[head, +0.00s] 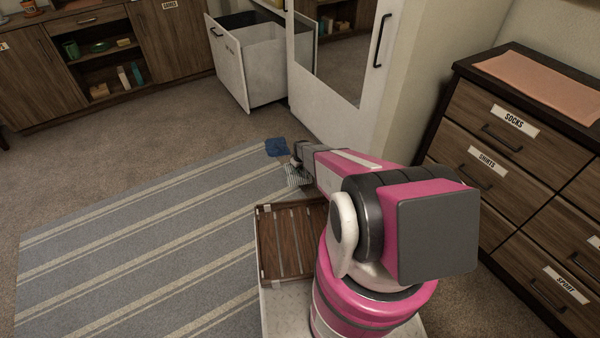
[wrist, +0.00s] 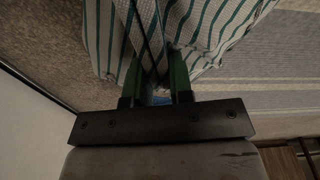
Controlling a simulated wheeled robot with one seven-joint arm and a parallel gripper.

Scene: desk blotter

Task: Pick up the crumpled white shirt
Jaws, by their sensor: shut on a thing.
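A white cloth with teal stripes (wrist: 205,25) fills the top of the wrist view, folded and creased. It may be the crumpled shirt; no plain white shirt shows. My gripper (wrist: 156,68) has its green fingers shut on this cloth, which bunches between and beyond them. In the head view the striped cloth (head: 297,178) shows small beneath my gripper (head: 297,161), partly hidden by my arm. I cannot tell how far it is off the floor.
A blue cloth (head: 277,147) lies at the rug's far edge, close to my gripper. The striped rug (head: 130,235) is otherwise clear. A pulled-out white bin (head: 250,70) and mirrored door (head: 340,50) stand beyond. A labelled dresser (head: 505,165) stands right.

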